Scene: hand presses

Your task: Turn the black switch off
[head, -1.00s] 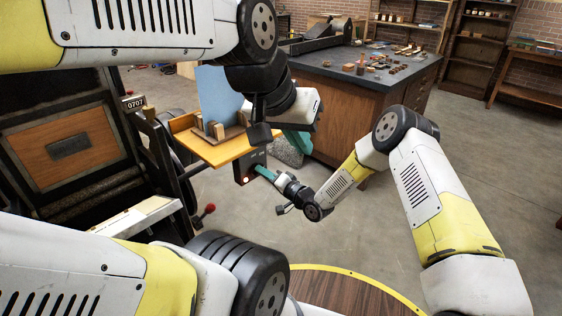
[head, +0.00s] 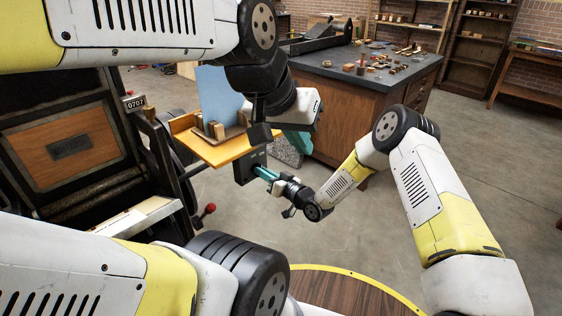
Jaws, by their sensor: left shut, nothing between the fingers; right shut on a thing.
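The black switch (head: 245,169) is a dark box below the edge of the orange-yellow board, near the middle of the head view. No red light shows on it. My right gripper (head: 261,171), with teal fingers, reaches in from the right and is shut on the switch at its front face. The fingertips and the part they hold are too small to see clearly. My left gripper (head: 299,142) hangs above and to the right of the switch, its teal fingers shut and empty, apart from the switch and partly behind its own wrist.
The orange-yellow board (head: 236,153) carries small blocks and a blue sheet (head: 219,97). A dark press with a wooden panel (head: 72,152) stands at the left, with a red-knobbed lever (head: 210,209). A dark-topped cabinet (head: 345,108) stands behind. Open floor lies at the right.

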